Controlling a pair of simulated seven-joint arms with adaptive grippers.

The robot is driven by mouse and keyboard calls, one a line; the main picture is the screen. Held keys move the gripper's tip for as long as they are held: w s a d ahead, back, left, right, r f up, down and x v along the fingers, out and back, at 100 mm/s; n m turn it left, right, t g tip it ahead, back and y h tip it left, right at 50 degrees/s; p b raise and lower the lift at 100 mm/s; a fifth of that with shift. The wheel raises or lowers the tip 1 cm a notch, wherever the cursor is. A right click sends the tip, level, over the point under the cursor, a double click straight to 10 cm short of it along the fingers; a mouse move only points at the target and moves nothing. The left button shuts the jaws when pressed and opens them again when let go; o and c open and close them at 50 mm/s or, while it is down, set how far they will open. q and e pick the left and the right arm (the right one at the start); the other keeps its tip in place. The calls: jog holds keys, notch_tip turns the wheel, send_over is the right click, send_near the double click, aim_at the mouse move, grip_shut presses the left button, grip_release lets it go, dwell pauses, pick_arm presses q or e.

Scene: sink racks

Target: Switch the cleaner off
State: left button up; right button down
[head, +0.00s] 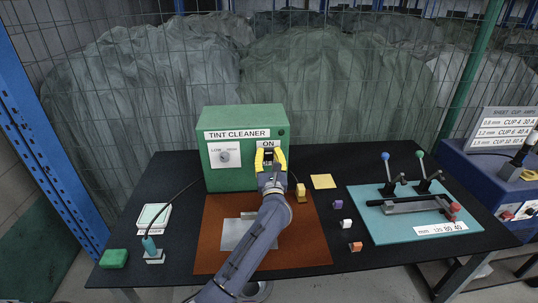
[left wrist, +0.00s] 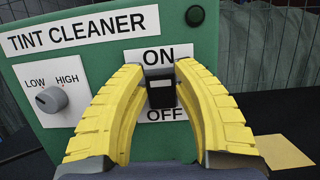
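The green tint cleaner box (head: 245,119) stands at the back of the black table. In the left wrist view, its black rocker switch (left wrist: 161,92) sits between an ON label (left wrist: 165,54) and an OFF label (left wrist: 167,115). A dark round lamp (left wrist: 195,16) is above right of it, and a LOW/HIGH knob (left wrist: 51,99) is to the left. My left gripper (head: 271,153) is at the front of the box. Its yellow fingers are apart, one on each side of the switch, with their tips close to the panel. Contact cannot be told. My right gripper is not in view.
A brown mat (head: 213,245) with a grey sheet lies under my left arm. A yellow block (head: 301,193), yellow note (head: 323,181) and small cubes lie to the right. A teal board with levers (head: 390,232) is farther right. A wire mesh fence stands behind the table.

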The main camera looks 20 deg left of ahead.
pick_arm(q)
jog(key=o, duration=0.4)
jog(key=shift+o, duration=0.2)
jog(key=v, duration=1.2)
jog(key=shift+d, duration=0.1)
